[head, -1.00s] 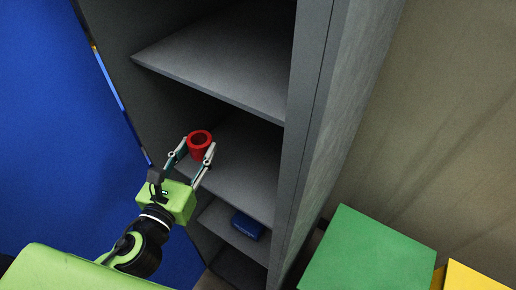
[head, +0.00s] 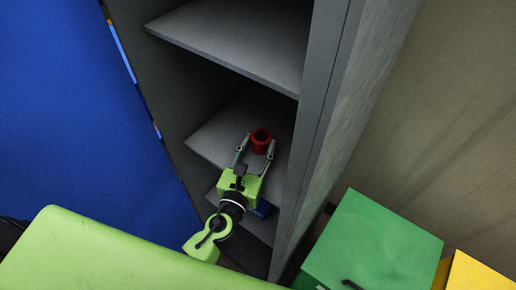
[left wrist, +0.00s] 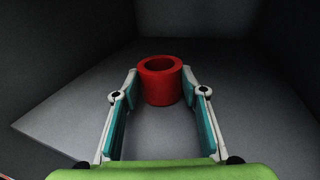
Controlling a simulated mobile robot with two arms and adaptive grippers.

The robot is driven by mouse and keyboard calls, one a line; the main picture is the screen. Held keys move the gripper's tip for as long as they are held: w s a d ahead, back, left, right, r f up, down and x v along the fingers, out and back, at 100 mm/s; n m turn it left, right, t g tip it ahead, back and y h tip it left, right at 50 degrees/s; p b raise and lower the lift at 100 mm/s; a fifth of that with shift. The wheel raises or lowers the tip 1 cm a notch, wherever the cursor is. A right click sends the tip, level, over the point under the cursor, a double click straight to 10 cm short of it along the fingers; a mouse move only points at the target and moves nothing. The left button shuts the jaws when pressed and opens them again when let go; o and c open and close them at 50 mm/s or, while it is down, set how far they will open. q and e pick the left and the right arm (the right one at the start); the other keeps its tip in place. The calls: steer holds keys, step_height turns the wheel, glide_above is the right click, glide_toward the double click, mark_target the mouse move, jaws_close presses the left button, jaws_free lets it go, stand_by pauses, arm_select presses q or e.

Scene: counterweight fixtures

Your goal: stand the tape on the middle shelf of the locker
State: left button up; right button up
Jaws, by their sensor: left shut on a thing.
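The tape is a red ring-shaped roll (head: 260,140), upright with its hole facing up. It also shows in the left wrist view (left wrist: 160,82) between the fingertips. My left gripper (head: 258,148) is shut on the tape and reaches inside the grey locker (head: 340,130). The tape is over the middle shelf (head: 215,132); I cannot tell whether its base touches the shelf. In the left wrist view the shelf surface (left wrist: 70,120) spreads around and below the tape. My right gripper is not in view.
An upper shelf (head: 235,45) lies above the gripper. A green box (head: 375,245) and a yellow one (head: 475,275) stand right of the locker. The shelf is bare beside the tape.

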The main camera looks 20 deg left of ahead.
arm_select(q)
steer(key=shift+f, duration=0.1)
steer(key=shift+f, duration=0.1)
steer(key=o, duration=1.2)
steer(key=shift+c, duration=0.2)
